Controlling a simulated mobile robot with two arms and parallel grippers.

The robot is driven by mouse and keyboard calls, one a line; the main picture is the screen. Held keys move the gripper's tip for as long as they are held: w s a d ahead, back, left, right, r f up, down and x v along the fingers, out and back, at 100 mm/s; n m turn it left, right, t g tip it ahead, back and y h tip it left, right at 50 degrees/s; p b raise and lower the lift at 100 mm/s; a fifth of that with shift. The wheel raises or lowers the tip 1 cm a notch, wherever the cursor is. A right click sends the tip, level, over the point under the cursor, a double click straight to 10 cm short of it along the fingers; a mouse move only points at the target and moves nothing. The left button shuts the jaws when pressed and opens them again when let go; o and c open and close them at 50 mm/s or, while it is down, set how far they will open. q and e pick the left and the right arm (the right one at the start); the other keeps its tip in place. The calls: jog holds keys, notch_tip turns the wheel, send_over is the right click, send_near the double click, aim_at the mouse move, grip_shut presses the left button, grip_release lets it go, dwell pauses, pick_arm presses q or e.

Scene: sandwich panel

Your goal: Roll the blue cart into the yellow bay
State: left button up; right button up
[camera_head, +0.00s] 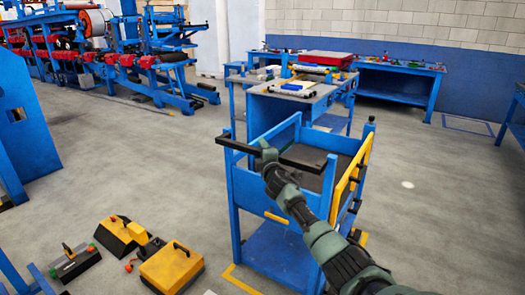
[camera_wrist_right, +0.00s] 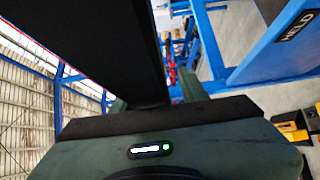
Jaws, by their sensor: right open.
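The blue cart (camera_head: 281,249) stands in the middle of the head view, with a dark top tray, a lower shelf and a yellow panel on its right side. Its black push handle (camera_head: 236,146) sticks out at the upper left. My right gripper (camera_head: 264,153) is open at the right end of this handle; whether the bar lies between the fingers is unclear. In the right wrist view a dark bar (camera_wrist_right: 112,50) fills much of the upper middle. My left gripper is out of view.
Yellow-and-black tool cases (camera_head: 172,268) lie on the floor left of the cart. A blue workbench (camera_head: 290,92) stands close behind it, and a longer bench (camera_head: 400,68) lines the wall. Grey floor (camera_head: 425,190) is open to the right.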

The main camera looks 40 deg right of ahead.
jog(key=p+v, duration=0.1)
jog(key=v, duration=0.6)
jog(key=shift+s+a, duration=0.2)
jog(key=shift+s, duration=0.15)
dwell(0.5)
